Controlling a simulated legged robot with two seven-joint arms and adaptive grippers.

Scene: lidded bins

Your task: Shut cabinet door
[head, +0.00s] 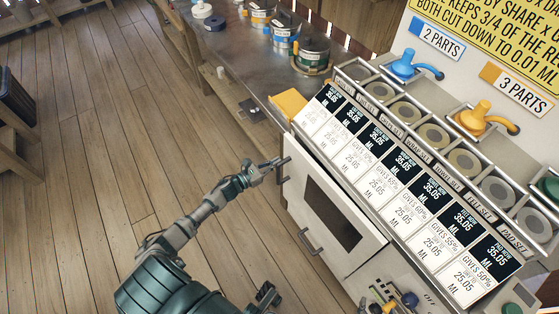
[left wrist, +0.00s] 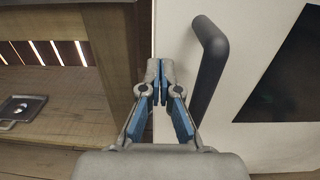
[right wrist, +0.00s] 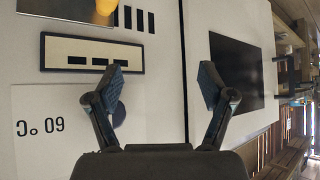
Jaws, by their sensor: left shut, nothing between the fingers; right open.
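The white cabinet door (head: 360,242) with a dark window is below the sloped label panel in the head view. My left gripper (head: 283,161) is shut and empty at the door's left edge, beside the upper handle. In the left wrist view its closed fingertips (left wrist: 161,70) are left of a dark handle (left wrist: 210,65), in front of the door's edge. I cannot tell whether they touch it. My right gripper (head: 268,295) is open and empty, low and left of the door.
A metal counter (head: 238,75) with several cans runs behind on the left. Blue (head: 412,66) and yellow (head: 485,118) dispensers stand above the panel. The wooden floor (head: 90,160) on the left is mostly clear.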

